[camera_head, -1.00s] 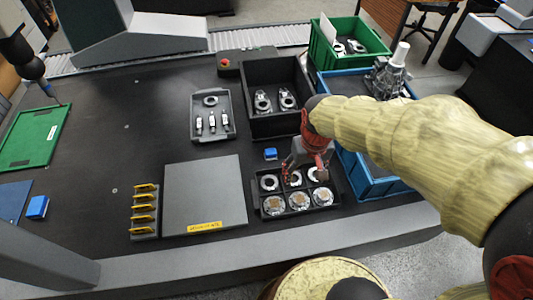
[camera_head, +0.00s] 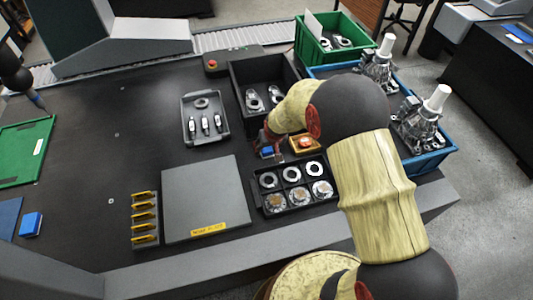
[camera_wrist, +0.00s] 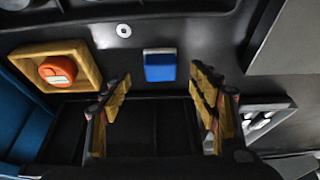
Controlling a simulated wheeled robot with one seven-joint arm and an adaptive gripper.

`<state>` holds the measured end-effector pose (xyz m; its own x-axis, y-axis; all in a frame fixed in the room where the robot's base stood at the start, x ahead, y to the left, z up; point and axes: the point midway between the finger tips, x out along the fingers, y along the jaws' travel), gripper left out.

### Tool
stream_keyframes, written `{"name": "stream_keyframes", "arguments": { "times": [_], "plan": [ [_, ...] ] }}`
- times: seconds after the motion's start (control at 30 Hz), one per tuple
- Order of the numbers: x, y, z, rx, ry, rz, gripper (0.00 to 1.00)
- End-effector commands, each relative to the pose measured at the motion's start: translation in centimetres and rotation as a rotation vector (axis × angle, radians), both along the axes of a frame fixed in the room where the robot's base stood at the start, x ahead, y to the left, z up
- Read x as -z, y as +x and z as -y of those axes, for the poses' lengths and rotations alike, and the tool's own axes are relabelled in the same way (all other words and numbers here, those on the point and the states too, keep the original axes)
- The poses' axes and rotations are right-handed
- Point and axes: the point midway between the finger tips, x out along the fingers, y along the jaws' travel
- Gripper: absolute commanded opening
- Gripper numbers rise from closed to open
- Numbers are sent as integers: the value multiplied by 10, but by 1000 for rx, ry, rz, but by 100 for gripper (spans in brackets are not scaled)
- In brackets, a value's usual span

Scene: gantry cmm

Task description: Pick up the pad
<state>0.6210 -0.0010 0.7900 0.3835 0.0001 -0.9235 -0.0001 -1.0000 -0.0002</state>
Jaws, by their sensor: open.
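A small blue pad-like block (camera_head: 267,152) lies on the dark table beside my gripper (camera_head: 262,140). In the wrist view the block (camera_wrist: 159,66) sits flat, in line with the gap between my fingers (camera_wrist: 163,100) and past their tips. My gripper is open and holds nothing. Its fingers are apart from the block in the wrist view; its height above the table is hard to judge. A second blue block (camera_head: 31,224) lies far left by a blue sheet.
A yellow tray (camera_head: 292,147) with an orange-red round piece (camera_wrist: 57,71) is close by. A compartment tray (camera_head: 258,203) of rings is in front, a black bin (camera_head: 236,75) behind, a grey tray (camera_head: 184,107) left, a grey plate (camera_head: 180,200) front left. A blue bin (camera_head: 440,163) is right.

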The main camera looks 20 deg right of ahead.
Motion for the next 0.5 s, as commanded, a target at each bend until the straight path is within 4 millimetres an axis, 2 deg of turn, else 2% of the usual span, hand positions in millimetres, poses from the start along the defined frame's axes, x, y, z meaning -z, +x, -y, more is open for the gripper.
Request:
{"name": "stream_keyframes", "arguments": {
  "times": [0.23, 0.5],
  "plan": [
    [34, 16, -1, 0, 0, -3, 61],
    [42, 21, -1, 0, 0, -1, 61]
  ]
}}
